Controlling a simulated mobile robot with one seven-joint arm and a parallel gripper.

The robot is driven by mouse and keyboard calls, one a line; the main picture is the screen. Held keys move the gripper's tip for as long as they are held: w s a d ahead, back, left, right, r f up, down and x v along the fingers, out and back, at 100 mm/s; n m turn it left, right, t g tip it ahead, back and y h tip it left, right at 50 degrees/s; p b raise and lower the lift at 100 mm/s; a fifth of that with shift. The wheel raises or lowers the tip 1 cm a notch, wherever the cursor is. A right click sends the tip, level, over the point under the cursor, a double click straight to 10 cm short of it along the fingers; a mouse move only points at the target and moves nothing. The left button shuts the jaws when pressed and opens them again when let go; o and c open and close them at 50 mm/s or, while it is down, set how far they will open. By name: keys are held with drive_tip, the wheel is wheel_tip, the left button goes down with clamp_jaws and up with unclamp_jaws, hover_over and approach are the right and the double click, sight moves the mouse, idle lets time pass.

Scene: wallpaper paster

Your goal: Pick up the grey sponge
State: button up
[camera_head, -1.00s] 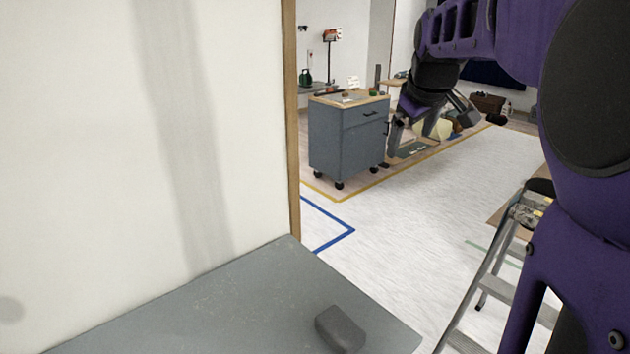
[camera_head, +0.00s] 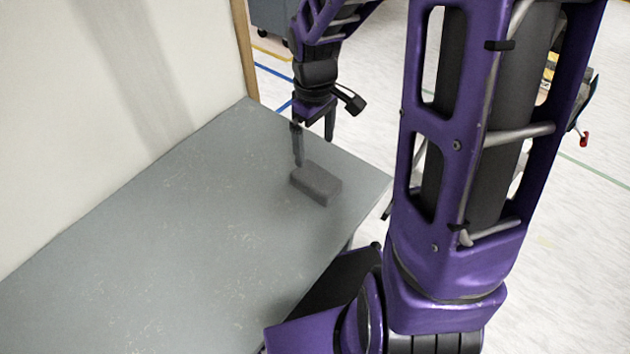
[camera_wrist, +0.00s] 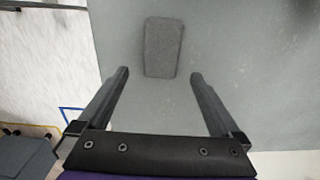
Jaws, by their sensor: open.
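The grey sponge (camera_head: 317,184) is a dark grey block lying flat near the right end of the grey table (camera_head: 190,230). In the wrist view the sponge (camera_wrist: 163,47) lies ahead of the fingertips, between their lines and a little nearer the left finger's side. My gripper (camera_head: 314,150) points down above the table, just behind the sponge in the head view. Its two fingers are spread and empty. In the wrist view my gripper (camera_wrist: 159,73) shows clear table between its fingers. The fingers appear apart from the sponge.
A white wall with a wooden edge (camera_head: 243,45) stands along the table's left side. The rest of the tabletop is clear. A grey cabinet (camera_head: 270,17) stands on the floor beyond. The table's right edge is close to the sponge.

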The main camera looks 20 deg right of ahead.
sight(315, 176)
wheel_tip(315, 176, down, 6)
drive_tip(key=shift+f+b, duration=0.15)
drive_tip(key=shift+b, duration=0.45)
drive_tip(key=f, duration=0.1)
drive_tip(key=f+b, duration=0.1)
drive_tip(key=f, duration=0.3)
drive_tip(key=shift+s+b, duration=0.25)
drive_tip(key=shift+b, duration=0.05)
drive_tip(key=c, duration=1.2)
